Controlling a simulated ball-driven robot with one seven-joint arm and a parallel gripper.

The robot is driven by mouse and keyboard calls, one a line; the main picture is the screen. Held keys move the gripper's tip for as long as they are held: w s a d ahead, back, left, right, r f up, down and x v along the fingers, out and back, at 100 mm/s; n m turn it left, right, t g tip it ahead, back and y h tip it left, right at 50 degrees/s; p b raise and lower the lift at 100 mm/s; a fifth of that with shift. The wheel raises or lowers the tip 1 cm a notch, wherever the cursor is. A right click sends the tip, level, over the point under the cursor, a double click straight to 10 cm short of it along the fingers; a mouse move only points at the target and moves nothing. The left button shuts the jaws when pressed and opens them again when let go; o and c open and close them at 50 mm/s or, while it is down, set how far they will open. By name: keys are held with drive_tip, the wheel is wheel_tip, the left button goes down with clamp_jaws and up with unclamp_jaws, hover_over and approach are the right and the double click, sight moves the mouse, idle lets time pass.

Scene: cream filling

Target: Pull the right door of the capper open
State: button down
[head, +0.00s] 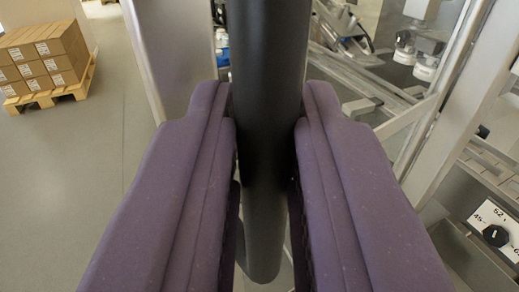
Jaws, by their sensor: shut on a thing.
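My gripper (264,160) fills the middle of the head view, with one purple padded finger on each side. It is shut on a thick dark vertical bar, the door handle (267,60), which runs from the top edge down between the fingers. The handle's rounded lower end shows below them. A metal frame post (172,60) of the capper stands behind on the left, and another slanted frame member (450,110) stands on the right. Whether the door is open or closed cannot be told from this view. The fingers hide the part of the door behind them.
Machine parts with white round heads (426,66) and metal rails show behind on the right. A control panel with a black knob (496,236) is at the lower right. Stacked cardboard boxes (42,55) stand on a wooden pallet (52,97) at the left. Grey floor (75,170) there is clear.

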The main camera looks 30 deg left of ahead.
drive_tip(key=c, duration=1.4)
unclamp_jaws()
drive_tip(key=shift+w+r, duration=0.2)
drive_tip(key=shift+r, duration=0.1)
drive_tip(key=shift+o, duration=1.2)
drive_tip(key=shift+w+f, duration=0.1)
drive_tip(key=shift+w, duration=0.2)
drive_tip(key=shift+f, duration=0.1)
drive_tip(key=shift+s, duration=0.25)
drive_tip(key=v, duration=0.7)
drive_tip(key=shift+s+d+p, duration=0.25)
drive_tip(key=shift+p, duration=0.1)
